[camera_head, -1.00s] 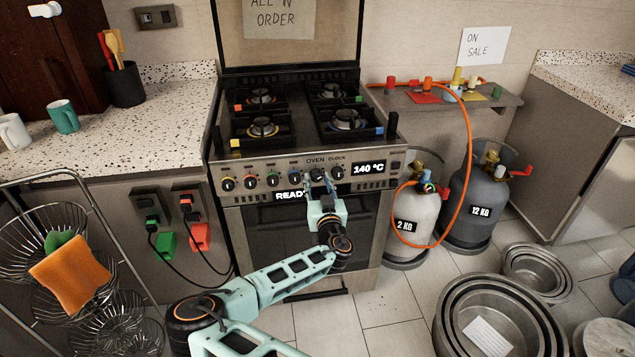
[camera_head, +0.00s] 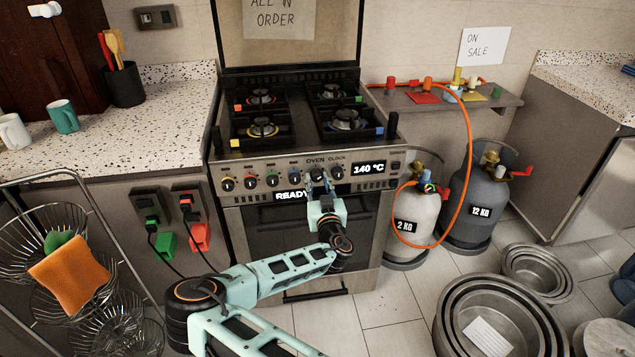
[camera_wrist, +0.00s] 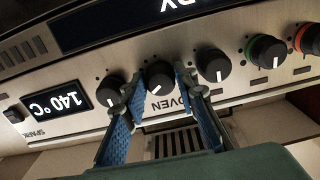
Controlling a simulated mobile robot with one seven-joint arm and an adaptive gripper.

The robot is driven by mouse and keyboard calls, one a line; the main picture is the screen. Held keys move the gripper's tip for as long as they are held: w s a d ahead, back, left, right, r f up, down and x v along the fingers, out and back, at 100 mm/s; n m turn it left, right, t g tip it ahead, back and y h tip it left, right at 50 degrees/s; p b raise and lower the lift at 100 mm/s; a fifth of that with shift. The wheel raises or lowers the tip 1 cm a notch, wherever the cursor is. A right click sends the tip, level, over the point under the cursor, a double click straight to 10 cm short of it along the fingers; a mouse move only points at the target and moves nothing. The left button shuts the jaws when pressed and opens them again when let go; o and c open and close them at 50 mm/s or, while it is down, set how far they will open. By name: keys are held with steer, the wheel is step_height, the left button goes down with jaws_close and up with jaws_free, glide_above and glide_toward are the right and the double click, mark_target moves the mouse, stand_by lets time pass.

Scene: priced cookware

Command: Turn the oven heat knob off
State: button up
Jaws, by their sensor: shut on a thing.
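The oven heat knob (camera_wrist: 158,72) is black with a white pointer line and sits beside the OVEN lettering in the wrist view. In the head view the knob (camera_head: 316,172) is partly hidden behind my gripper (camera_head: 318,184). In the wrist view my gripper (camera_wrist: 156,86) has its blue-padded fingers on both sides of this knob and is shut on it. The oven display (camera_head: 369,168) reads 140 °C and also shows in the wrist view (camera_wrist: 60,103). The READY display (camera_head: 290,196) is lit below the knob row.
The clock knob (camera_head: 337,173) is close to the right of the oven knob, and several burner knobs are to its left. An oven handle lies below the panel. A light gas bottle (camera_head: 412,222) stands to the stove's right, and stacked pans (camera_head: 497,315) lie on the floor.

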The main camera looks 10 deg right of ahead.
steer(key=shift+d+n, duration=0.1)
steer(key=shift+n, duration=0.2)
steer(key=n+b, duration=0.3)
steer(key=n, duration=0.2)
steer(key=shift+f, duration=0.1)
steer(key=n+b, duration=0.2)
steer(key=n, duration=0.3)
steer(key=shift+n+b, duration=0.3)
steer(key=shift+r, duration=0.2)
steer(key=o, duration=0.9)
steer(key=shift+c, duration=0.2)
steer(key=shift+s, duration=0.15)
steer(key=s, duration=1.1)
steer(key=shift+s, duration=0.4)
